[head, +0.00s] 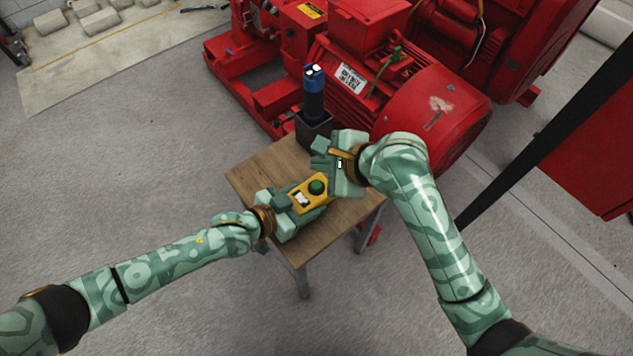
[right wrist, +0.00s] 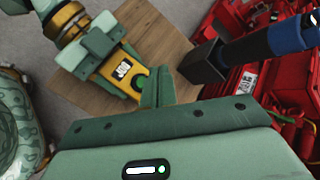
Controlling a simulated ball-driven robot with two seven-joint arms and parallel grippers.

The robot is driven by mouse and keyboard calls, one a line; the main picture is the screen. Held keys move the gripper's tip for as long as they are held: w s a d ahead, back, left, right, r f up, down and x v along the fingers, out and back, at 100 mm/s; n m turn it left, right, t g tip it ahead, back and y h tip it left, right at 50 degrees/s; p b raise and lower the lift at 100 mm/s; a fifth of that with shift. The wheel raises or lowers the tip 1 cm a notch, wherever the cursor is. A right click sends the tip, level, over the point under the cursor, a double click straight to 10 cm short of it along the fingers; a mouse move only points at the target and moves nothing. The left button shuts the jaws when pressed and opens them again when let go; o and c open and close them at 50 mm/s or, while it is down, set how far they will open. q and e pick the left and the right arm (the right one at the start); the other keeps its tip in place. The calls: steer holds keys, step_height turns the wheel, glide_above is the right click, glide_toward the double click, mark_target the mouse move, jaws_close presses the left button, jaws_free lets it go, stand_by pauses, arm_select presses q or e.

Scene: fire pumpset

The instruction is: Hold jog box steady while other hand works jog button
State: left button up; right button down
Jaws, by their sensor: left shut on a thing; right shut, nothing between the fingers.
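The yellow jog box (head: 306,198) is above the small wooden table, with a round green jog button (head: 316,187) and a white label on its face. My left gripper (head: 296,207) is shut on the box from its near left side. The box (right wrist: 108,78) and button (right wrist: 137,84) also show in the right wrist view. My right gripper (head: 322,160) is shut and empty, just beyond the button in the head view. In the right wrist view its fingertips (right wrist: 157,88) are close beside the button and look apart from it. Whether the box touches the tabletop is unclear.
The wooden table (head: 255,175) has bare room at its left. A dark holder (head: 312,130) with a blue-and-black tool (head: 314,90) upright in it stands at the table's far corner. The red motor and pump set (head: 420,110) rises close behind the table.

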arm_select(q)
steer(key=o, duration=1.2)
